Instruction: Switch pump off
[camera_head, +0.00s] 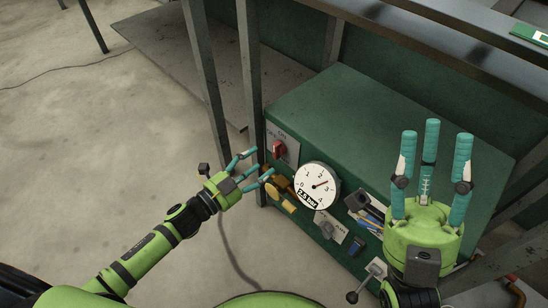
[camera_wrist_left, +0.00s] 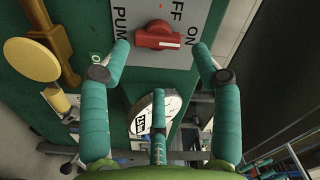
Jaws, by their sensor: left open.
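The pump switch (camera_head: 278,149) is a red knob on a grey plate marked ON at the left end of the green cabinet's front. In the left wrist view the red knob (camera_wrist_left: 160,38) sits on its plate (camera_wrist_left: 150,10) with OFF, ON and PUMP lettering. My left gripper (camera_head: 258,166) is open, just left of and below the knob. In the wrist view its fingers (camera_wrist_left: 160,50) spread on either side of the knob, apparently not touching it. My right gripper (camera_head: 432,150) has its fingers spread and pointing up, empty, over the cabinet's right part.
A round pressure gauge (camera_head: 317,185) is right of the knob, its label reading 2.5 bar. Yellow-brown valve handles (camera_head: 283,194) jut out below the knob. A grey switch plate (camera_head: 329,227) is lower right. Metal posts (camera_head: 247,70) stand behind. The floor at left is open.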

